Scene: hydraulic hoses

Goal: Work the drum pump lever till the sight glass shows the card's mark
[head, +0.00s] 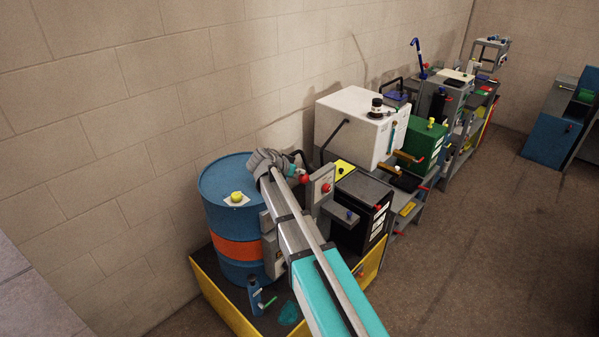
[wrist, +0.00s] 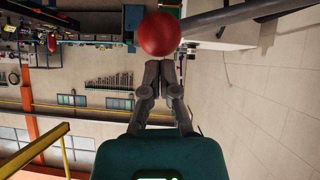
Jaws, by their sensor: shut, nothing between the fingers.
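The blue drum (head: 225,187) with an orange band stands by the wall in the head view. A red ball knob (head: 304,179) shows to the right of its top, beside the end of my arm. In the wrist view the red ball (wrist: 160,33) is just beyond my gripper (wrist: 158,65). My gripper's fingers are together and empty, pointing at the ball; I cannot tell whether they touch it. A dark grey bar (wrist: 235,14) runs right from near the ball. My arm hides part of the drum's right side. I cannot make out the sight glass or the card's mark.
The drum stands in a yellow-walled tray (head: 222,297) with a dark blue bottle (head: 255,295). A grey panel with a red button (head: 326,187) stands close right of my arm. A white cabinet (head: 352,125) and other equipment line the wall. The floor (head: 480,250) at right is clear.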

